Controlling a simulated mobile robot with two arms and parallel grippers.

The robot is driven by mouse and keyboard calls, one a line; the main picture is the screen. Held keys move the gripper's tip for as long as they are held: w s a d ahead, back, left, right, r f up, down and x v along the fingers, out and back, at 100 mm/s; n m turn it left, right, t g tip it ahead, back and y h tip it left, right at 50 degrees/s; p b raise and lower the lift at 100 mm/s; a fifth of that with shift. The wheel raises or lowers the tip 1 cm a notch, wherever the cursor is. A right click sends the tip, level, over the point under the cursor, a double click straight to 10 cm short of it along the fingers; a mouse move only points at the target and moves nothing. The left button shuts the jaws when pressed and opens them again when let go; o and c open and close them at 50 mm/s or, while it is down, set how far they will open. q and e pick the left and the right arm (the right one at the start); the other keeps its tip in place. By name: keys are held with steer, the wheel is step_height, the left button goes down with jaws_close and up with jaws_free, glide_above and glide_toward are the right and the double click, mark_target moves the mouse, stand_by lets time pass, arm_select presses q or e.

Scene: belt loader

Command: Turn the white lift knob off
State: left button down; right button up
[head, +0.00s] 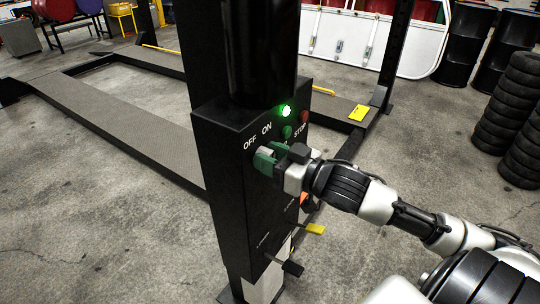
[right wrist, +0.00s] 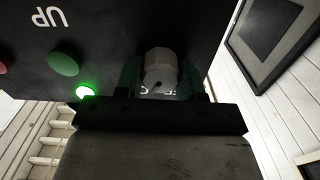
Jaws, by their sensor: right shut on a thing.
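The white lift knob (head: 264,151) sits on the front of the black control box (head: 225,170), just below the OFF and ON lettering. It also shows as a pale faceted knob (right wrist: 160,66) in the right wrist view. My right gripper (head: 269,157) is at the knob, its green-padded fingers shut on it from both sides. The fingers partly hide the knob, and I cannot tell which label it points to. A green lamp (head: 286,111) above the lettering is lit, and it glows in the right wrist view too. My left gripper is not in view.
A green button (head: 287,132) and a red STOP button (head: 304,117) are close to the right gripper. Below are a yellow-handled lever (head: 315,229) and a black-handled lever (head: 292,268). Tires (head: 508,110) stand at right. Floor around the post is clear.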

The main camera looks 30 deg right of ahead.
steer(key=n, duration=0.5)
steer(key=shift+a+n+p, duration=0.1)
steer(key=shift+n+p, duration=0.2)
steer(key=shift+n, duration=0.1)
steer(key=n, duration=0.5)
stand_by(0.4)
steer(key=o, duration=0.9)
steer(key=shift+s+f, duration=0.1)
steer(key=shift+s, duration=0.05)
steer(key=shift+b+v, duration=0.8)
steer(key=shift+v, duration=4.5)
